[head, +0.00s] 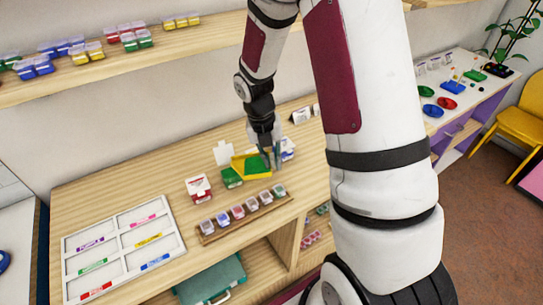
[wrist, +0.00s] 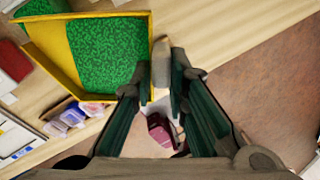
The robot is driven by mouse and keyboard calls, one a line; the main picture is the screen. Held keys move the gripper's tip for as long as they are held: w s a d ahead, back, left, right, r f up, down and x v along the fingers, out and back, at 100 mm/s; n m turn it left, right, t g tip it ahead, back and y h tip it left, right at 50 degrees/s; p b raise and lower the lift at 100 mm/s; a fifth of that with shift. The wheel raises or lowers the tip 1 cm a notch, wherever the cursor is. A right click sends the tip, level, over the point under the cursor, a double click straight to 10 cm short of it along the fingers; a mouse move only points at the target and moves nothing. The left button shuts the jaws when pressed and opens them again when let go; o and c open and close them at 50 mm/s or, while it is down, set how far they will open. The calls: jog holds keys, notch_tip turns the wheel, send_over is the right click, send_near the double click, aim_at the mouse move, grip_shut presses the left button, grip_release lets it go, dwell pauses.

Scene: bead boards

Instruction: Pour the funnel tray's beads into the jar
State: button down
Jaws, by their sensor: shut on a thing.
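The yellow funnel tray (head: 238,168) is in the middle of the head view, over the wooden table's back part. Green beads (wrist: 108,52) cover its side nearer my gripper in the wrist view; a yellow strip on the left is bare. My gripper (wrist: 169,75) is shut at the tray's right edge. The exact grip is partly hidden by the fingers. In the head view my gripper (head: 271,155) is at the tray's right end. A small green container (head: 231,178) stands just in front of the tray. I cannot tell whether it is the jar.
A rack (head: 243,218) with several small clear containers lies along the table's front edge. A red-and-white box (head: 198,187) stands left of the tray. A white sorting board (head: 124,247) with coloured labels lies at left. White cards stand behind the tray. A shelf (head: 100,66) hangs above.

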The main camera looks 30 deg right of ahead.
jog(key=shift+w+a+f+b, duration=0.2)
jog(key=shift+a+f+b, duration=0.1)
jog(key=shift+f+b, duration=0.25)
jog(key=shift+w+a+r+g+h+b, duration=0.1)
jog(key=shift+a+r+g+h+b, duration=0.15)
jog(key=shift+r+h, duration=0.2)
jog(key=shift+w+a+r+g+h+b, duration=0.1)
jog(key=shift+a+r+g+h+b, duration=0.15)
jog(key=shift+h, duration=0.2)
jog(key=shift+s+d+r, duration=0.1)
jog(key=shift+d+r, duration=0.1)
jog(key=shift+a+r, duration=0.15)
jog(key=shift+a+r+h, duration=0.1)
jog(key=shift+r+h, duration=0.15)
jog(key=shift+h, duration=0.05)
jog(key=shift+w+a+r+g, duration=0.1)
jog(key=shift+w+a+g, duration=0.1)
jog(key=shift+g, duration=0.1)
jog(key=shift+w+a+r+g+h+b, duration=0.25)
jog(key=shift+a+r+h, duration=0.15)
jog(key=shift+r+h, duration=0.15)
jog(key=shift+w+a+r+g+h+b, duration=0.15)
jog(key=shift+w+a+r+g+h, duration=0.2)
jog(key=shift+h, duration=0.3)
